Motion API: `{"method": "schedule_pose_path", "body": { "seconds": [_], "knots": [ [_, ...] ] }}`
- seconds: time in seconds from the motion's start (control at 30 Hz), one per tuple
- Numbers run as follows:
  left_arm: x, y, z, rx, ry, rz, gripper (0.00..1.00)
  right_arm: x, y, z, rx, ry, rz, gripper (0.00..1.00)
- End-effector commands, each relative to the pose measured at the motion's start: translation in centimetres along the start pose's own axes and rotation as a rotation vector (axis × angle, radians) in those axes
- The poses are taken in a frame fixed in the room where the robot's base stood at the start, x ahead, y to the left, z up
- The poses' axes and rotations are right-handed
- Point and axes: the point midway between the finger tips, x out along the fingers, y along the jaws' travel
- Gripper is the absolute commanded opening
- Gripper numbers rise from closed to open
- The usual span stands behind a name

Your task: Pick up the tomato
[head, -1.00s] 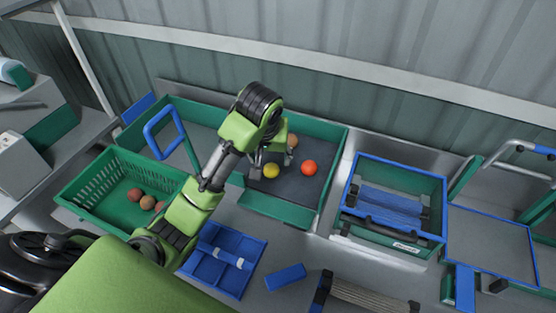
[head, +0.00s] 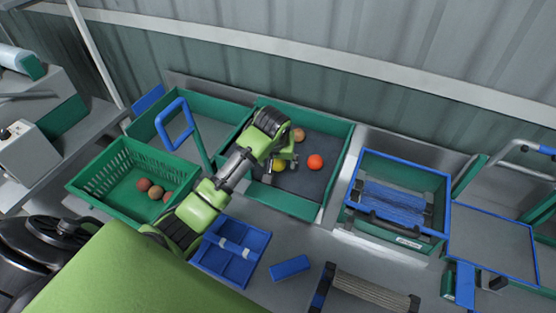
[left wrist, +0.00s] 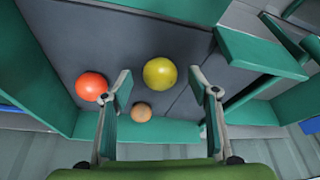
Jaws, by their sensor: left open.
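Three tomatoes lie in the grey-floored green tray (head: 292,205): a red-orange one (head: 315,161), a yellow one (head: 279,167) and a dull orange one (head: 299,134). My left gripper (head: 281,173) is over the tray at the yellow tomato and hides part of it. In the left wrist view my left gripper (left wrist: 161,90) is open, with nothing held. The yellow tomato (left wrist: 160,73) shows between its fingers, beyond the tips. The dull orange tomato (left wrist: 141,112) also lies between them, nearer the left finger. The red-orange tomato (left wrist: 91,86) is outside the left finger. My right gripper is not seen.
A green crate (head: 95,180) on the left holds several reddish and brownish tomatoes. A blue handle (head: 177,122) stands behind it. A blue divided tray (head: 228,252), a blue block (head: 290,267) and a blue-rimmed green crate (head: 400,232) stand nearby. The tray walls surround the gripper.

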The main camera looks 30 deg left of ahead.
Motion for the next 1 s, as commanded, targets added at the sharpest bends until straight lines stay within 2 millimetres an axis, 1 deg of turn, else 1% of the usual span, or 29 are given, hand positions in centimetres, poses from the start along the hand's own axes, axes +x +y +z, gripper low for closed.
{"method": "schedule_pose_path", "body": {
  "seconds": [0.03,0.2,0.43,0.53,0.57,1.0],
  "knots": [
    [0.5,0.0,0.0,-0.001,-0.003,-0.001,0.55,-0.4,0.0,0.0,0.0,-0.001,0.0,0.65],
    [1.8,0.0,0.0,0.0,-0.001,0.0,0.55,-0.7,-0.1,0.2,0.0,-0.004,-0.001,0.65],
    [2.0,0.1,0.0,0.0,0.0,0.001,0.55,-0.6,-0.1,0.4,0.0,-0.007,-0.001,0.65],
    [2.0,0.1,0.0,0.0,0.0,0.001,0.29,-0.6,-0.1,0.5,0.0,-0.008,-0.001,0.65],
    [2.0,0.1,0.0,0.0,0.0,0.001,0.24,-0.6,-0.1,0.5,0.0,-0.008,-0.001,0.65],
    [1.8,0.1,-0.1,-0.001,0.001,0.001,0.24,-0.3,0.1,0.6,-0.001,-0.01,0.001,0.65]
  ]
}}
